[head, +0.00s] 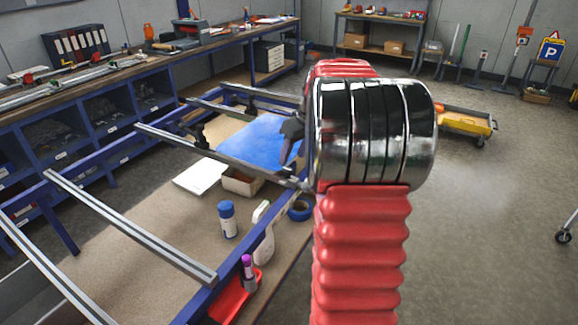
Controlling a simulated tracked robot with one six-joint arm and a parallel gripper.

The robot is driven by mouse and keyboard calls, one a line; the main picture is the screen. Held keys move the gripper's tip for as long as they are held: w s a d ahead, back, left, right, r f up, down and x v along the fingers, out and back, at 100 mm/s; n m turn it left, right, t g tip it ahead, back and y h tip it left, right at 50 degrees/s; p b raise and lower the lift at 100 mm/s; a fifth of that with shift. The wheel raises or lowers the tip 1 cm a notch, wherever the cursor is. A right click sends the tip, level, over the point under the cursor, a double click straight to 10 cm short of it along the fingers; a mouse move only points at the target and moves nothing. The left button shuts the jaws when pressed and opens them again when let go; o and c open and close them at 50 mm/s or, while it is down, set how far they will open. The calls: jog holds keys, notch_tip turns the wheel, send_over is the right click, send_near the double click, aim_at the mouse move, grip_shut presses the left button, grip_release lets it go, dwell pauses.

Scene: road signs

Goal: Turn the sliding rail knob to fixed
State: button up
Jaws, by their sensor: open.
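A blue-framed table carries several grey metal rails across it, one of them a long rail (215,155) in the middle. A small dark fitting (197,134) sits by the rails at the left of a blue panel (248,140); it may be the sliding rail knob, but it is too small to read its setting. My gripper (290,135) shows only in part as a dark shape at the left of my arm's chrome joint, over the right side of the blue panel. It is open, with nothing seen in it. My arm hides what lies behind it.
A blue-capped bottle (228,220), blue tape roll (299,210), white bottle (264,240) and red tray (236,295) with a purple-capped tube stand near the right edge. A white sheet (201,176) lies beside a small carton (242,182). A loaded workbench (150,75) runs behind.

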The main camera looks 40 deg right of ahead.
aim_at(287, 169)
jog(key=x, duration=0.6)
jog(key=shift+w+f, duration=0.15)
jog(key=shift+f, duration=0.05)
jog(key=c, duration=0.9)
jog(key=shift+d, duration=0.1)
jog(key=shift+c, duration=0.6)
